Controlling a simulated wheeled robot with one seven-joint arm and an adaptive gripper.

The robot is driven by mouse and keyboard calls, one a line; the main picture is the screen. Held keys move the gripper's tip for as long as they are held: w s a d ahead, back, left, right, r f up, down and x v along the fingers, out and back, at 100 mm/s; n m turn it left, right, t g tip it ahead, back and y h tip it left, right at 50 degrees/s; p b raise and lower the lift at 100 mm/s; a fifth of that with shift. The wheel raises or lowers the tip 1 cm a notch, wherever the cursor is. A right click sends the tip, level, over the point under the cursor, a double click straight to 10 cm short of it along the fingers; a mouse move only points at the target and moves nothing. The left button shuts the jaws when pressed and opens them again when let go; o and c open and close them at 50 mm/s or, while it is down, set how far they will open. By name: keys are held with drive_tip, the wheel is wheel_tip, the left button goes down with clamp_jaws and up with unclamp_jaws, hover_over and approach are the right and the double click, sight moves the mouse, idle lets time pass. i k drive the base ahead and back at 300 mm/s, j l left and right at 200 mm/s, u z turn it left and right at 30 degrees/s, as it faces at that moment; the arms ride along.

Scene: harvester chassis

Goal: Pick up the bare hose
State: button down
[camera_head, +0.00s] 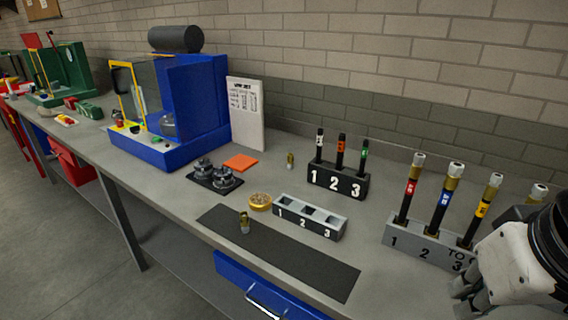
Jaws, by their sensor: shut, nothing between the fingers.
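A grey rack (425,246) marked 1, 2, 3 and partly lettered "TO" stands at the right. It holds upright black hoses with metal end fittings: a red-banded hose (410,188), a blue-banded hose (444,196) and a yellow-banded hose (483,208). Another metal fitting (538,192) shows further right; the part below it is mostly hidden by my arm, so I cannot tell whether that hose has a band. My gripper (466,300) is at the lower right, in front of the rack's right end. It is shut and empty.
A black rack (338,183) holds three shorter banded hoses. A grey numbered block (310,217), a brass-coloured round tin (260,202), a small brass fitting (244,224) and a dark mat (300,266) lie left of the rack. A blue machine (190,110) stands further left.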

sight(364, 154)
drive_tip(key=z, duration=0.5)
drive_tip(key=j+z, duration=0.45)
drive_tip(key=k+j+z, duration=0.2)
drive_tip(key=j+z, duration=0.25)
drive_tip(key=j, duration=0.15)
drive_tip(key=k+j, duration=0.1)
drive_tip(key=j, duration=0.25)
drive_tip(key=k+j, duration=0.15)
drive_tip(key=j, duration=0.15)
drive_tip(key=k+j+z, duration=0.1)
drive_tip(key=j, duration=0.25)
drive_tip(key=k+j, duration=0.15)
drive_tip(key=j, duration=0.2)
